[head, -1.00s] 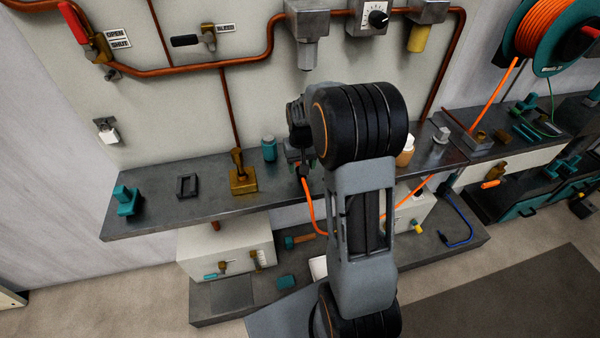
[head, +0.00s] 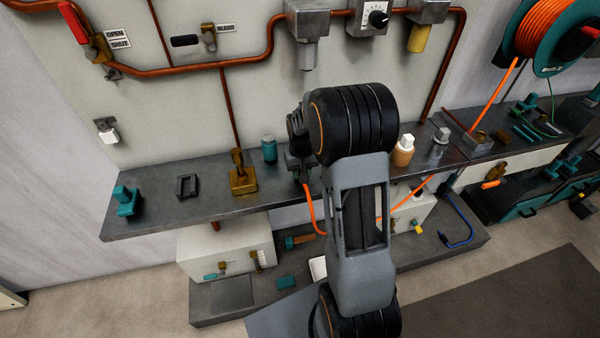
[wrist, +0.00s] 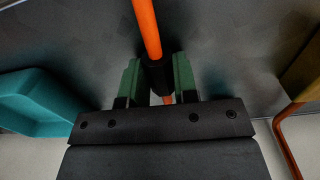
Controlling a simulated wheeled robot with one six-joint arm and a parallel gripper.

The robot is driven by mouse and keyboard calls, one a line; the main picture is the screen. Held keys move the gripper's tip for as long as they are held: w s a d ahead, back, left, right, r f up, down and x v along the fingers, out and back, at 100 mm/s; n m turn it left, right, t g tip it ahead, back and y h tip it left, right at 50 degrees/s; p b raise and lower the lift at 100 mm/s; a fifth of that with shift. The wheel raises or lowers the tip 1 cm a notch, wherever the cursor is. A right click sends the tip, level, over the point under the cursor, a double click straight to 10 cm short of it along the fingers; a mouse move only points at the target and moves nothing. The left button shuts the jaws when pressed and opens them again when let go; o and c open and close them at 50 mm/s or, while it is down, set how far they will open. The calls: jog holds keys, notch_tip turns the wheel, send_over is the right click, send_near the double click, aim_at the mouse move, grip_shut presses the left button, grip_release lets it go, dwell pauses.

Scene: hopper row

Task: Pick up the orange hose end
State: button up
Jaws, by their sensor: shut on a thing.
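The orange hose end (wrist: 147,28) runs down from the top of the wrist view into a black sleeve (wrist: 158,77). My gripper (wrist: 157,80) is shut on that black sleeve, with a green finger on each side. A bit of orange shows below the sleeve. In the head view the orange hose (head: 309,208) hangs in a curve from my gripper, in front of the grey shelf, and passes behind my arm. My arm hides part of the gripper and hose there.
On the shelf (head: 215,203) stand a teal jar (head: 269,149) and a brass fitting (head: 243,180) left of my gripper. An orange bottle with a white cap (head: 403,152) stands to the right. Copper pipe and a grey hopper (head: 307,25) are on the wall above.

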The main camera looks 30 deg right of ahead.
jog(key=shift+c, duration=1)
jog(key=shift+r, duration=0.1)
jog(key=shift+r, duration=0.65)
jog(key=s+d+r, duration=0.7)
jog(key=s+r, duration=0.4)
jog(key=shift+s+d+r, duration=0.25)
jog(key=shift+s+d, duration=0.1)
jog(key=shift+d, duration=0.05)
